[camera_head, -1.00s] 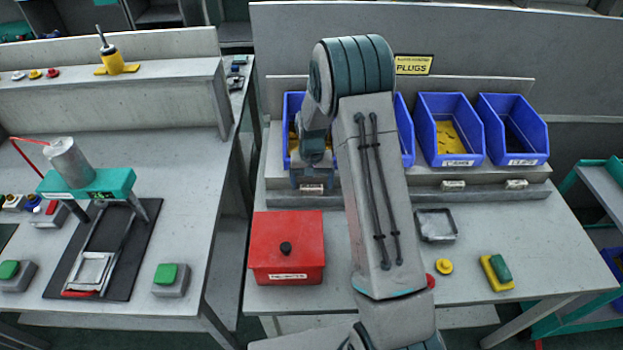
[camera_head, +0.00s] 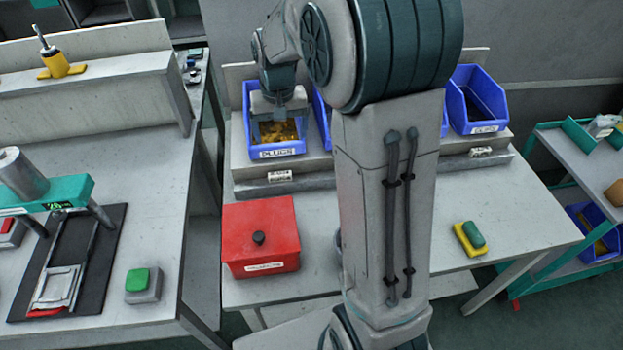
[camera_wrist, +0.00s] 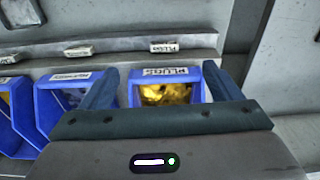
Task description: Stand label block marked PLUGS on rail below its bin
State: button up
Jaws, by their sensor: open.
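The leftmost blue bin (camera_head: 246,112) carries a PLUGS label and holds yellow parts; it also shows in the wrist view (camera_wrist: 136,92). A small pale label block (camera_head: 279,176) is on the rail in front of this bin. In the wrist view the block (camera_wrist: 163,46) lies beyond the bin's front edge, roughly in line with it; its print looks like PLUGS but is small. My gripper (camera_head: 278,112) is open and empty, over the front of the PLUGS bin and apart from the block. Its two fingers (camera_wrist: 160,76) are spread wide in the wrist view.
My arm hides the middle of the bin row. Another blue bin (camera_head: 476,100) and label block (camera_head: 480,151) are at the right. A red box (camera_head: 260,238) stands on the bench in front of the rail. A yellow and green item (camera_head: 469,238) lies at the bench's right.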

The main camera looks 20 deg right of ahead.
jog(key=s+r+t, duration=0.1)
jog(key=s+r, duration=0.1)
jog(key=s, duration=0.9)
jog(key=s+r+n+t, duration=0.1)
jog(key=s+r, duration=0.2)
jog(key=s, duration=0.9)
jog(key=shift+r+n+t, duration=0.15)
jog(key=shift+n+t, duration=0.15)
jog(key=shift+t, duration=0.1)
jog(key=shift+w, duration=0.1)
